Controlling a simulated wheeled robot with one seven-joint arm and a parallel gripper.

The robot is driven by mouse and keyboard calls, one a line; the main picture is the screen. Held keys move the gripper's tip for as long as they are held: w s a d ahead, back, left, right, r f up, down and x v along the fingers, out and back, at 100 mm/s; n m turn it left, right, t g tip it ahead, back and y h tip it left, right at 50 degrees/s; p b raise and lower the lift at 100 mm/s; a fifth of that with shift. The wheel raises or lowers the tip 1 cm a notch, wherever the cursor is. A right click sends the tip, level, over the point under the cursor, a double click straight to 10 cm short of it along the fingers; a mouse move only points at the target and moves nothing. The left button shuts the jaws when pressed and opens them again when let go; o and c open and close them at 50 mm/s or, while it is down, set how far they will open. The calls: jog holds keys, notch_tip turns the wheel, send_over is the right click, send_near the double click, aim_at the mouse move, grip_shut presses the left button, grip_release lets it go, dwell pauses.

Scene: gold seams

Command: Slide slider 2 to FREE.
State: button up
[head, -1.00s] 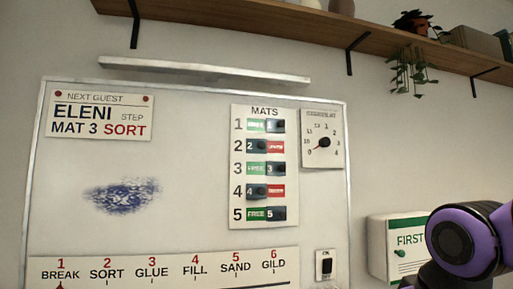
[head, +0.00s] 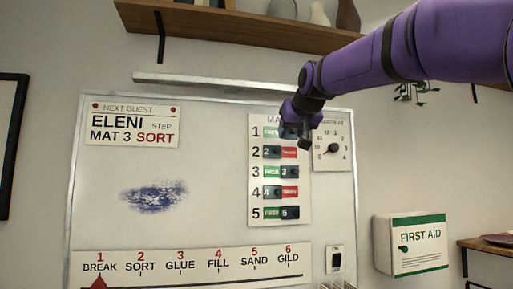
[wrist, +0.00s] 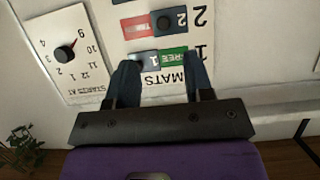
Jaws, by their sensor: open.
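Slider 2 (head: 272,152) is a dark block at the left of row 2 on the MATS panel (head: 256,219), with a red label (head: 290,153) showing to its right. In the wrist view, which is upside down, slider 2 (wrist: 168,21) shows beyond row 1, with the red label to its left. My gripper (wrist: 163,72) is open and empty. Its fingers show on either side of row 1's slider (wrist: 147,60) and green FREE label (wrist: 174,56).
Rows 3 and 5 show green labels with sliders at right; row 4's slider (head: 272,192) is at left beside red. A dial (head: 333,148) is right of the panel. A metal ledge (head: 215,84) and a wooden shelf (head: 220,35) are above.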

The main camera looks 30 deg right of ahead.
aim_at(274, 151)
jog(key=r+x, duration=0.1)
jog(key=x, duration=1)
jog(key=shift+w+r+t, duration=0.2)
jog(key=shift+w+t, duration=0.1)
jog(key=shift+w, duration=0.05)
jog(key=shift+a, duration=0.15)
jog(key=shift+c, duration=0.2)
